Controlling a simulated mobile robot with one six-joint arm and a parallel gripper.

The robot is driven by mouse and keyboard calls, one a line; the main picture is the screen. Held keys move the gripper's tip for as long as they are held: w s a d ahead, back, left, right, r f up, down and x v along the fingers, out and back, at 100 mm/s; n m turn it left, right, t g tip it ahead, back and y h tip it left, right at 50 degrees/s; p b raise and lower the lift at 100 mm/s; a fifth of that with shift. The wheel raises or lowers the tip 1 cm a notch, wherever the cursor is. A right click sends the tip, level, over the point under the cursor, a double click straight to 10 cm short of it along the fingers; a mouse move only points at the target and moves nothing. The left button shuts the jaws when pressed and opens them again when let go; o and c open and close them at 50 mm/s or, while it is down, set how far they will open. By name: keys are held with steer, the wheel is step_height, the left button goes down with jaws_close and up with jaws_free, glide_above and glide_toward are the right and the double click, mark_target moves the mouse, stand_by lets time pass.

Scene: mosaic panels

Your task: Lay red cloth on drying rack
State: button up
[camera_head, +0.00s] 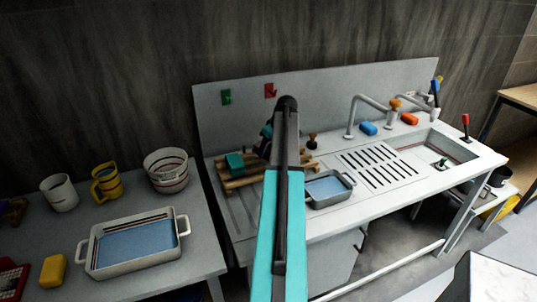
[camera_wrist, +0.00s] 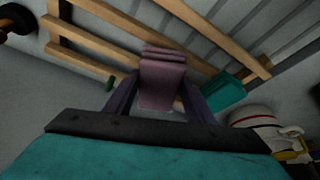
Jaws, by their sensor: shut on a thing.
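A folded cloth (camera_wrist: 162,78), dull mauve-pink in this light, sits between the two purple fingers of my gripper (camera_wrist: 158,104). The gripper is shut on it. The wooden slatted drying rack (camera_wrist: 98,62) lies beyond the cloth in the wrist view. In the head view the rack (camera_head: 240,183) stands on the left part of the sink counter, partly hidden by my arm. My gripper (camera_head: 266,141) is mostly hidden behind my arm there, over the rack. The cloth cannot be made out in the head view. Whether it touches the slats, I cannot tell.
A water-filled tray (camera_head: 328,187) is right of my arm. A striped pot (camera_head: 167,170) and a larger water tray (camera_head: 135,243) stand on the left table.

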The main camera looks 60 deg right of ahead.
steer(key=shift+f+p, duration=0.7)
steer(key=shift+f, duration=0.8)
steer(key=shift+f, duration=0.15)
steer(key=o, duration=0.9)
steer(key=shift+o, duration=0.2)
steer(key=shift+s+r, duration=0.1)
steer(key=shift+r, duration=0.15)
steer(key=b+v, duration=0.3)
steer(key=v, duration=0.8)
steer(key=shift+s+r, duration=0.2)
steer(key=shift+r, duration=0.2)
